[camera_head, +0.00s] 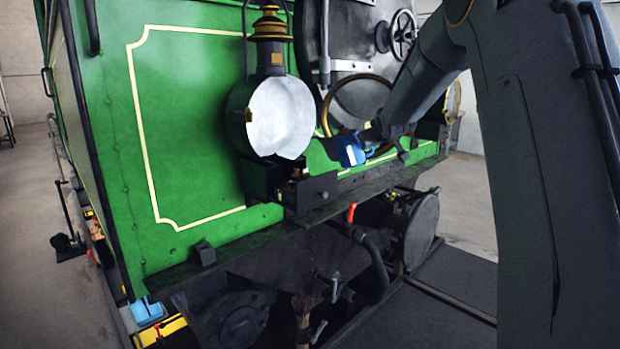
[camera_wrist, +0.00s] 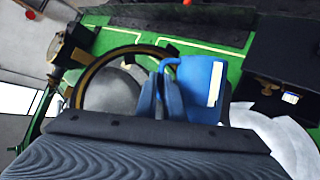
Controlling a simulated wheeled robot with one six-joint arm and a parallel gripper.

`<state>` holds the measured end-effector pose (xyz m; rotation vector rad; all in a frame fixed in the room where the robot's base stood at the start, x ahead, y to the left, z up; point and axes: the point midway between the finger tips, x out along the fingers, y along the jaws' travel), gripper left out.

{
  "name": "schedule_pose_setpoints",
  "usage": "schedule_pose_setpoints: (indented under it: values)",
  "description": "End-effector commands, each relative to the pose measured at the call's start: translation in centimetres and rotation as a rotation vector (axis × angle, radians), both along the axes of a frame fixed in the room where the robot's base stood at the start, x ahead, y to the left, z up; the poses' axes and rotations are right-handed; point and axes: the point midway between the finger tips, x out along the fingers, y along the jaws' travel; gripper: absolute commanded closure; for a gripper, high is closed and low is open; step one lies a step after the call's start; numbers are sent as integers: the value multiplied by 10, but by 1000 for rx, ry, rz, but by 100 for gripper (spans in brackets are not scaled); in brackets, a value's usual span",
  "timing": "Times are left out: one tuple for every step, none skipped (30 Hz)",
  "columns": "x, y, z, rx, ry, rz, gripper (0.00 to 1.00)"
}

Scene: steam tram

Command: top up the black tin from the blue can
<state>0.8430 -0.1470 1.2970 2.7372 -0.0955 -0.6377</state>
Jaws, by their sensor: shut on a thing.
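The blue can (camera_head: 350,152) is in my gripper (camera_head: 378,134), in front of the green tram end and right of the big round lamp. In the wrist view the can (camera_wrist: 203,88) has a pale label strip and a curved handle on its left. My gripper's fingers (camera_wrist: 160,97) are shut at that handle. The can looks tilted in the head view; its spout and any liquid cannot be made out. I cannot pick out the black tin for certain among the dark fittings.
The large lamp (camera_head: 280,115) stands close left of the can. A brass-rimmed round lamp (camera_head: 361,103) is right behind it. A handwheel (camera_head: 402,34) sits above. A black ledge (camera_head: 235,252) runs along the tram's front. Blue and yellow items (camera_head: 147,311) lie low at the left.

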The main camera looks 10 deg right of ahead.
Motion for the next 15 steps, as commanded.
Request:
schedule_pose_setpoints:
  values:
    - [0,0,1,0,-2,-1,100]
    - [0,0,1,0,-2,0,100]
    - [0,0,1,0,-2,0,100]
    - [1,0,1,-2,-2,-1,100]
    - [1,0,1,-3,-2,0,100]
    - [1,0,2,-5,-2,0,100]
    - [1,0,2,-7,-2,0,100]
    - [1,0,2,-8,-3,0,100]
    - [1,0,3,-11,-3,0,100]
    - [2,0,3,-12,-2,0,100]
    - [2,0,3,-14,-2,0,100]
    - [2,0,4,-16,-1,-1,100]
    - [2,0,4,-18,0,0,100]
    - [2,0,4,-19,0,0,100]
    - [2,0,4,-21,1,-1,100]
